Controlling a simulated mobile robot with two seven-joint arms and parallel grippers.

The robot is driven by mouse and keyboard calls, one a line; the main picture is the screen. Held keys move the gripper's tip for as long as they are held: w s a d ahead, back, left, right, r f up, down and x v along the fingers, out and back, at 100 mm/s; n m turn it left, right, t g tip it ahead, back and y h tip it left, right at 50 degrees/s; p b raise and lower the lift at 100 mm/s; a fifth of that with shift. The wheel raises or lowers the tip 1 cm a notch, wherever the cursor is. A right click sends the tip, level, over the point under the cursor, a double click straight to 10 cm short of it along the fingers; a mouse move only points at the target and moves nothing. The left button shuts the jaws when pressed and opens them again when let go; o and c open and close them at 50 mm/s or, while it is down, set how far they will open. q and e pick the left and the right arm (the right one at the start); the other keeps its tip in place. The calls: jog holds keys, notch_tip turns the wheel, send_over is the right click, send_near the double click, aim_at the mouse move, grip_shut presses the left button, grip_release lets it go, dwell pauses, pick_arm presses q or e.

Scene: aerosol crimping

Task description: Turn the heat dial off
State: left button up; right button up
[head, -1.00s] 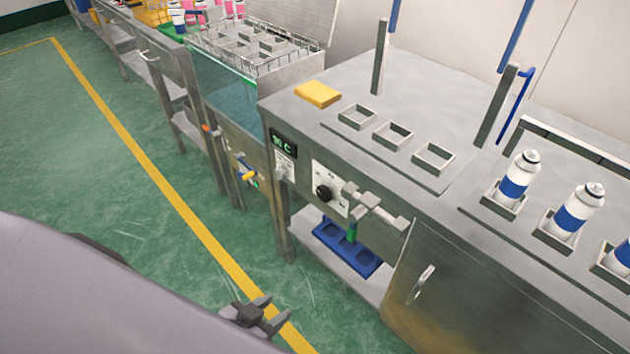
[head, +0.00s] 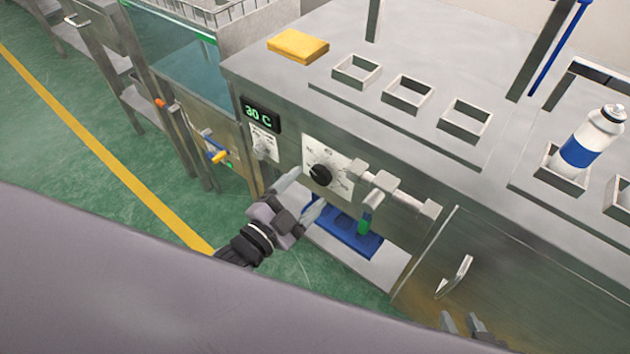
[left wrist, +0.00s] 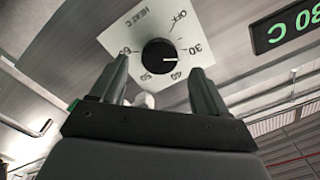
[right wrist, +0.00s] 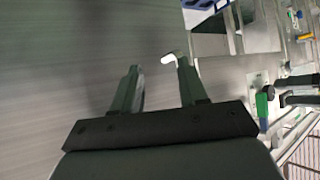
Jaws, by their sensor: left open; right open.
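The heat dial (head: 320,174) is a round black knob on a white scale plate on the steel cabinet's front. In the left wrist view the dial (left wrist: 159,56) shows a scale marked HEAT °C, with OFF and 30 to 60. Its white mark points toward the 30. My left gripper (head: 300,197) is open and empty, just in front of the dial and to its lower left. In the left wrist view its fingers (left wrist: 158,88) lie either side below the dial, apart from it. My right gripper (head: 462,320) is open and empty, low before the cabinet door.
A door handle (head: 455,277) sticks out lower right. A blue tray (head: 345,235) lies on the shelf below.

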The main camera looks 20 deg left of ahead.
aim_at(319, 178)
pick_arm(q)
jog(key=shift+x, duration=2)
pick_arm(e)
jog(key=shift+d+f, duration=0.15)
jog(key=shift+d, duration=0.05)
pick_arm(q)
jog(key=c, duration=1)
jog(key=shift+c, duration=0.2)
pick_arm(e)
jog(key=shift+a, duration=0.1)
